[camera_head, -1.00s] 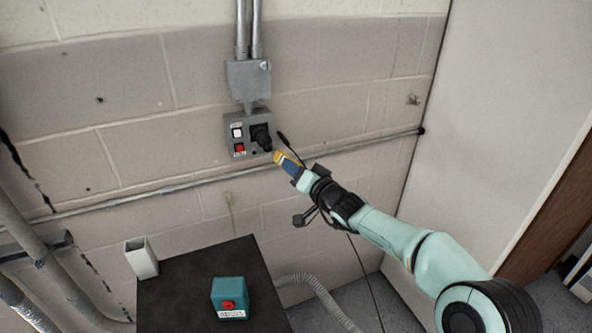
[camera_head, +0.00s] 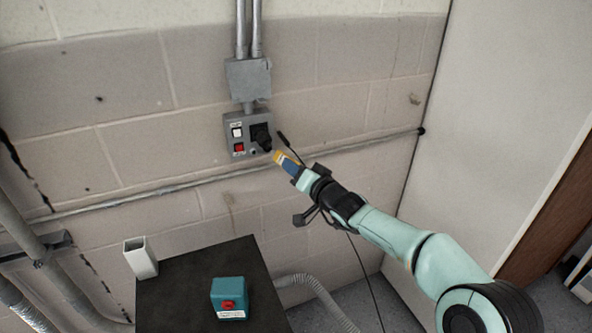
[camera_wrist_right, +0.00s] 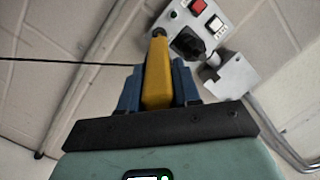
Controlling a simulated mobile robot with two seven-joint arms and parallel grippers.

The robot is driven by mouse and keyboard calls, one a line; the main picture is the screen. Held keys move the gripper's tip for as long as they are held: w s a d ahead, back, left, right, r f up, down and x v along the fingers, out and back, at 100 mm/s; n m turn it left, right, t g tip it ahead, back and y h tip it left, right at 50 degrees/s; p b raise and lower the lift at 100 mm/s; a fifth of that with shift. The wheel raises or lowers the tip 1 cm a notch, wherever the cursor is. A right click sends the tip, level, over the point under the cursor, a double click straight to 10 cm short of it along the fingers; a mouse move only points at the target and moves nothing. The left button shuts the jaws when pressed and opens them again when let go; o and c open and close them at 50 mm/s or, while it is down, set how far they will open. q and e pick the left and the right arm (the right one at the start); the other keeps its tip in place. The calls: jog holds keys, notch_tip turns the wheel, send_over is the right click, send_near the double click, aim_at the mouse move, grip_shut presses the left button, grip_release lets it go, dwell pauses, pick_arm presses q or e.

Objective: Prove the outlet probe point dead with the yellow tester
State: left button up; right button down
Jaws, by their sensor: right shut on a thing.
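My right gripper (camera_head: 293,169) is shut on the yellow tester (camera_head: 281,157), just right of and below the wall outlet panel (camera_head: 232,122). In the right wrist view the tester (camera_wrist_right: 157,75) sits between the blue fingers (camera_wrist_right: 160,92), its dark tip pointing at the panel's edge. The grey panel (camera_wrist_right: 177,22) carries a white switch, a red switch (camera_wrist_right: 198,6) and a black plug (camera_wrist_right: 190,45). In the head view the black plug (camera_head: 261,137) is at the panel's right side. I cannot tell whether the tip touches the panel. My left gripper is out of view.
A grey junction box (camera_head: 249,78) with conduits is above the panel. A thin black cable (camera_head: 358,262) hangs down near my arm. A dark table (camera_head: 190,283) below holds a teal box with a red button (camera_head: 230,298) and a white open holder (camera_head: 141,258). A pipe (camera_head: 180,187) crosses the wall.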

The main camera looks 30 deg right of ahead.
jog(key=shift+r+b, duration=0.15)
jog(key=shift+b, duration=0.15)
dwell(0.9)
jog(key=shift+s+f+b, duration=0.2)
jog(key=shift+s+b, duration=0.5)
jog(key=shift+b, duration=0.2)
jog(key=s+b, duration=0.3)
jog(key=s, duration=0.2)
jog(key=shift+s+a+b, duration=0.2)
jog(key=shift+s+b, duration=0.05)
jog(key=shift+b, duration=0.15)
dwell(1.2)
